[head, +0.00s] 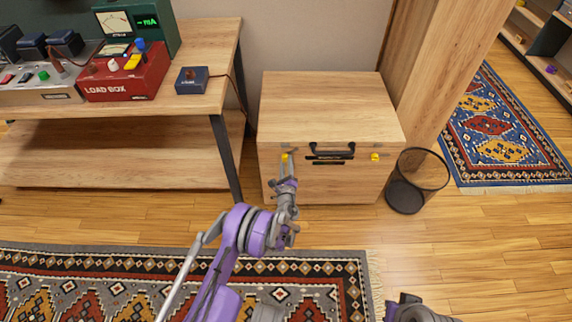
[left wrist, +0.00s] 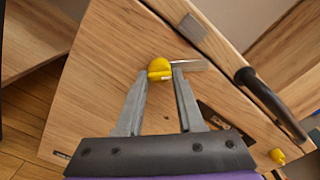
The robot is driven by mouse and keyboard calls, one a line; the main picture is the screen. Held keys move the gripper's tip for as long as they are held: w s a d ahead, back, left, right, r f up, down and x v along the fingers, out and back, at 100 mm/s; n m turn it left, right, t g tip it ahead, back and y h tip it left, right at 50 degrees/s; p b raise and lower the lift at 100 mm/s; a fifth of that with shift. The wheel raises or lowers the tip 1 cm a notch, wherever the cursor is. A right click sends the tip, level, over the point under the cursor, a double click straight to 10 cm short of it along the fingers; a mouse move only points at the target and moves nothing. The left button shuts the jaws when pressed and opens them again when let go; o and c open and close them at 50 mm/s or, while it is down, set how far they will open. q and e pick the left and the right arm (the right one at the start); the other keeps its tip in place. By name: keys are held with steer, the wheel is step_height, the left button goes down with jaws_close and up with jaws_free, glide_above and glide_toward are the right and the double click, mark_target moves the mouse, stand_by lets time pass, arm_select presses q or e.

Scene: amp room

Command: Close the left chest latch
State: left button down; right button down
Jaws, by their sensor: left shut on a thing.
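The wooden chest (head: 340,186) stands against the wall with its lid (head: 328,100) down. The left latch (head: 285,157) is a yellow knob on the chest front, left of the black handle (head: 332,149). In the left wrist view the left latch (left wrist: 160,68) has a grey metal bar beside it, partly behind a fingertip. My left gripper (head: 286,165) reaches the chest front, its two fingers closed about the yellow knob. The right latch (head: 375,157) is a similar yellow knob. My right gripper (head: 404,300) shows only partly at the bottom edge; its jaws are unclear.
A black mesh bin (head: 417,182) stands just right of the chest. A workbench (head: 160,108) with a red load box (head: 122,78) is on the left. A patterned rug (head: 200,262) lies in front, with bare floor between it and the chest.

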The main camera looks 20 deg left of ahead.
arm_select(q)
steer(key=n+b, duration=0.2)
steer(key=n, duration=0.7)
steer(key=shift+d+r+b, duration=0.1)
steer(key=shift+r+b, duration=0.05)
steer(key=shift+b, duration=0.25)
steer(key=shift+n, duration=0.3)
steer(key=c, duration=0.5)
jaws_free()
steer(key=shift+s, duration=0.1)
steer(key=p+v, duration=0.2)
steer(key=v, duration=0.8)
steer(key=shift+s+d, duration=0.1)
steer(key=shift+s, duration=0.2)
